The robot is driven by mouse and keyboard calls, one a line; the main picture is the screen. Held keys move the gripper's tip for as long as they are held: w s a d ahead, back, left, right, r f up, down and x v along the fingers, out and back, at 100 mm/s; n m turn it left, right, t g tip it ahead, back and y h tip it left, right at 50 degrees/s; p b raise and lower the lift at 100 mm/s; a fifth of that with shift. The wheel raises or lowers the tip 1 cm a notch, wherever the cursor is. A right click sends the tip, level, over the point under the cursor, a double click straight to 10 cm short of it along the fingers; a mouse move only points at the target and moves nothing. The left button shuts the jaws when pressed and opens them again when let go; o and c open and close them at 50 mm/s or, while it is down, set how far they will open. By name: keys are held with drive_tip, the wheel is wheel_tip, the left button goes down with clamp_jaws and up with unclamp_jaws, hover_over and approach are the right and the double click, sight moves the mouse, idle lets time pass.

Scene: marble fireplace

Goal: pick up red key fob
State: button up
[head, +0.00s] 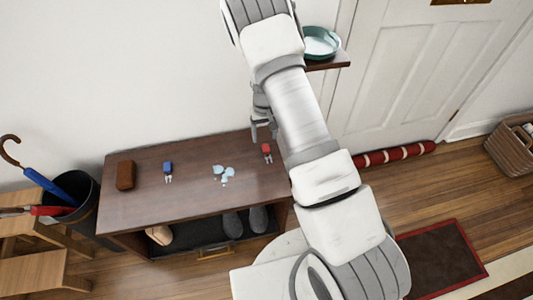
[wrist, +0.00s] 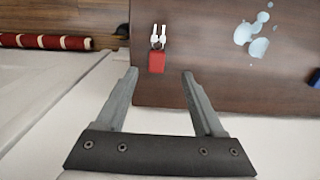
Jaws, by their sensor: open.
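The red key fob (wrist: 156,62) with silver keys lies on the dark wooden bench top (wrist: 210,75), close to its edge in the wrist view. In the head view the red key fob (head: 266,148) lies near the right end of the bench, just left of my arm. My gripper (wrist: 160,73) is open and empty. In the wrist view its fingers point toward the fob, which shows between and slightly beyond the fingertips. In the head view my gripper (head: 262,130) hangs by the fob, partly hidden by my arm.
A blue key fob (head: 168,167), a brown case (head: 125,175) and pale blue puddle-like patches (head: 223,174) are on the bench. Shoes (head: 245,220) stand beneath. A teal bowl (head: 320,43) sits on a wall shelf. A bin with umbrellas (head: 85,205) stands left.

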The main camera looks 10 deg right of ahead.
sight(267, 149)
drive_tip(key=f+b, duration=0.1)
drive_tip(key=f, duration=0.3)
drive_tip(key=f+b, duration=0.1)
drive_tip(key=f, duration=0.2)
drive_tip(key=shift+s+d+b, duration=0.1)
drive_tip(key=shift+d+b, duration=0.15)
drive_tip(key=shift+b, duration=0.1)
clamp_jaws()
